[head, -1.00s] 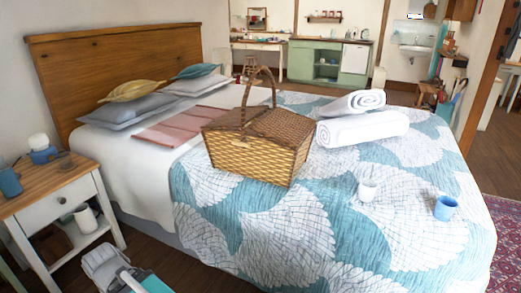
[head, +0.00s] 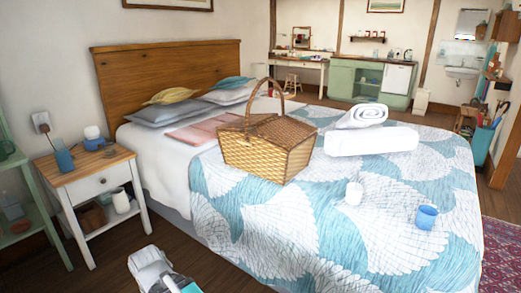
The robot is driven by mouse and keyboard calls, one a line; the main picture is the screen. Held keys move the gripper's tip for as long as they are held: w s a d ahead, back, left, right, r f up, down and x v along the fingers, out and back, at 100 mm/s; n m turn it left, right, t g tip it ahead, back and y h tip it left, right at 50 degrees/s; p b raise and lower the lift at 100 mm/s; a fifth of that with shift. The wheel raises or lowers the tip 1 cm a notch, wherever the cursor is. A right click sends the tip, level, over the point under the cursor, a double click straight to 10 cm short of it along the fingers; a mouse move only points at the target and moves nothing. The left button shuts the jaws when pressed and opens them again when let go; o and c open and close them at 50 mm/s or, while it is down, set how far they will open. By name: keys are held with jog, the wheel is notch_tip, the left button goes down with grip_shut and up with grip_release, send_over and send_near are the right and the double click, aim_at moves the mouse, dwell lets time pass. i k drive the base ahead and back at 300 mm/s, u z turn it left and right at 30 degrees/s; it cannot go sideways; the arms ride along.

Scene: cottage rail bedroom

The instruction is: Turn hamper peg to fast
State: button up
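The wicker hamper (head: 266,150) stands upright on the bed in the head view, with its lid down and its tall arched handle raised. Its peg is too small to make out at this distance, so I cannot tell which way it is turned. Part of my own arm, grey-white and teal, shows at the bottom edge, well short of the hamper and apart from it. My gripper's fingers are not in view.
A nightstand (head: 98,182) and a green shelf (head: 22,195) stand at the left. Wooden floor shows in front of the nightstand.

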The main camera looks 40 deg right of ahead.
aim_at(242, 142)
jog(key=u, duration=0.1)
jog(key=k, duration=0.35)
jog(key=z, duration=1.6)
